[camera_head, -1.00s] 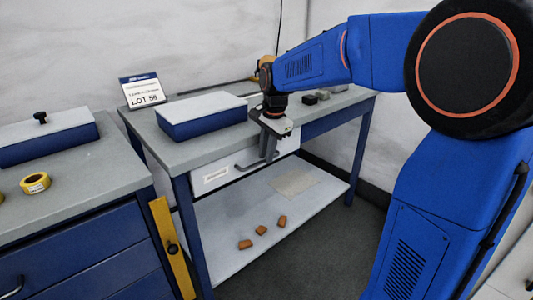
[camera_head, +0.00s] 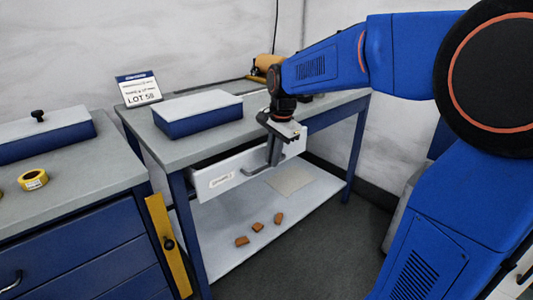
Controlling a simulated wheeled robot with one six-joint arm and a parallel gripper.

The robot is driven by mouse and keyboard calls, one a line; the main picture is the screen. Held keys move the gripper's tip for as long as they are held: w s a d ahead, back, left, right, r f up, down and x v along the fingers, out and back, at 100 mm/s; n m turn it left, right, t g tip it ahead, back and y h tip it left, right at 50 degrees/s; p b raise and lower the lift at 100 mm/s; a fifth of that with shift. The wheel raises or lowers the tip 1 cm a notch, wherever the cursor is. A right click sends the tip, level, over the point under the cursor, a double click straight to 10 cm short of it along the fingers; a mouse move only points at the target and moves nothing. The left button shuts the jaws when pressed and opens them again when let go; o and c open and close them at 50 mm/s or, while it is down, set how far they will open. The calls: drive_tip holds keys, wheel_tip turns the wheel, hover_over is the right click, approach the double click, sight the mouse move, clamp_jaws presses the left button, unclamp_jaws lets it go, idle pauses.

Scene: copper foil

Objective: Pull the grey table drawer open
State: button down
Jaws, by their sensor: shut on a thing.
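The grey table drawer (camera_head: 215,181) sits under the top of the blue-legged table in the head view. Its pale front stands out from the table frame, so it is partly open. The fingers hide that end of the handle. The inside of the drawer is hardly visible.
A blue box with a grey lid (camera_head: 198,118) and a LOT 58 sign (camera_head: 138,89) stand on the tabletop (camera_head: 165,152). Several brown blocks (camera_head: 257,227) lie on the lower shelf (camera_head: 225,258). A blue cabinet (camera_head: 80,245) stands close on the left. The floor (camera_head: 330,230) in front is clear.

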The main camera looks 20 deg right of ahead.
drive_tip(key=s+d, duration=0.4)
drive_tip(key=s, duration=0.5)
drive_tip(key=s+d, duration=0.4)
drive_tip(key=s, duration=0.6)
drive_tip(key=shift+w, duration=0.1)
drive_tip(key=c, duration=2.1)
unclamp_jaws()
drive_tip(key=shift+r, duration=0.1)
drive_tip(key=s+r, duration=0.1)
drive_tip(key=r, duration=0.4)
drive_tip(key=s+r, duration=0.1)
drive_tip(key=r, duration=0.5)
drive_tip(key=s+d+r, duration=0.1)
drive_tip(key=r, duration=0.5)
drive_tip(key=shift+d, duration=0.1)
drive_tip(key=shift+f, duration=0.15)
drive_tip(key=s+a+f+n+t, duration=0.1)
drive_tip(key=s+a+f+n, duration=0.1)
drive_tip(key=f+n, duration=0.2)
drive_tip(key=s+a+f+n+t, duration=0.1)
drive_tip(key=f+n, duration=0.4)
drive_tip(key=f, duration=0.5)
drive_tip(key=s+a+f+n, duration=0.2)
drive_tip(key=s+f+n, duration=0.2)
drive_tip(key=f, duration=0.3)
drive_tip(key=shift+s+a+t+h, duration=0.3)
drive_tip(key=shift+a+t+h, duration=0.1)
